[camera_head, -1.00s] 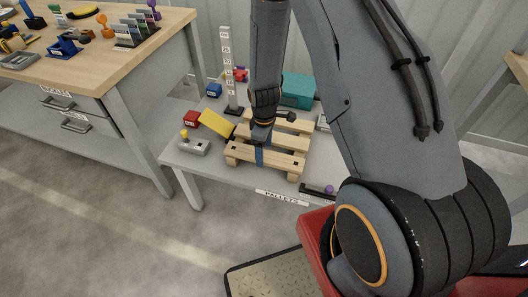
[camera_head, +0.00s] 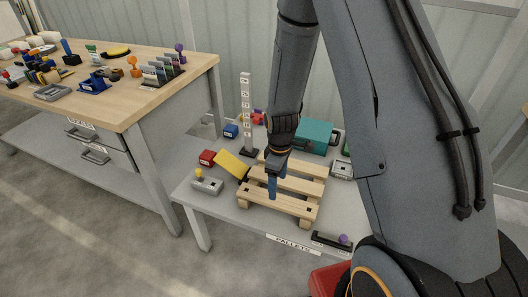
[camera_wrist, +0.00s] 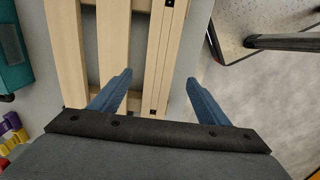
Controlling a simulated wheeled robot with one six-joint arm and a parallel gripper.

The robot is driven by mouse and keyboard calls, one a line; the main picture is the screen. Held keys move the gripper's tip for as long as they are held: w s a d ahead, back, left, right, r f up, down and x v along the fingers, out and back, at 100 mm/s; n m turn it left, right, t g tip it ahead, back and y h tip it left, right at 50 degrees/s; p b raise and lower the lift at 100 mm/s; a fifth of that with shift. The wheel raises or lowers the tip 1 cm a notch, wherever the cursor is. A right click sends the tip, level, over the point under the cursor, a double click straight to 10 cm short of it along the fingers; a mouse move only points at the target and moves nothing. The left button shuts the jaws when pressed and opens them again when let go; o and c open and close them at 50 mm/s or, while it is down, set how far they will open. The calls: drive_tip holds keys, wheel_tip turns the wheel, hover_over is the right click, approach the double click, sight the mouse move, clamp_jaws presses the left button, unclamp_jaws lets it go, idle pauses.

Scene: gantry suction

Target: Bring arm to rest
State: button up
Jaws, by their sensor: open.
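My gripper (camera_head: 272,187) is over the wooden pallet (camera_head: 280,203) on the low grey table (camera_head: 222,213). In the wrist view my gripper (camera_wrist: 162,84) shows two blue fingers spread apart with nothing between them. The pallet's slats (camera_wrist: 112,45) lie below and beyond the fingertips. Whether a finger touches the pallet cannot be told. My arm comes down from the top of the head view and hides part of the table's right side.
A yellow block (camera_head: 231,165), red block (camera_head: 207,157), grey fixture (camera_head: 207,185), marked post (camera_head: 247,110) and teal case (camera_head: 314,136) surround the pallet. A dark holder (camera_head: 330,241) lies at the front edge. A wooden workbench (camera_head: 140,92) with several tools stands at left.

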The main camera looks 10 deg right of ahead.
drive_tip(key=s+r+m, duration=1.1)
drive_tip(key=s+r, duration=0.6)
drive_tip(key=r, duration=0.4)
drive_tip(key=shift+s+a+r, duration=0.15)
drive_tip(key=shift+r, duration=0.1)
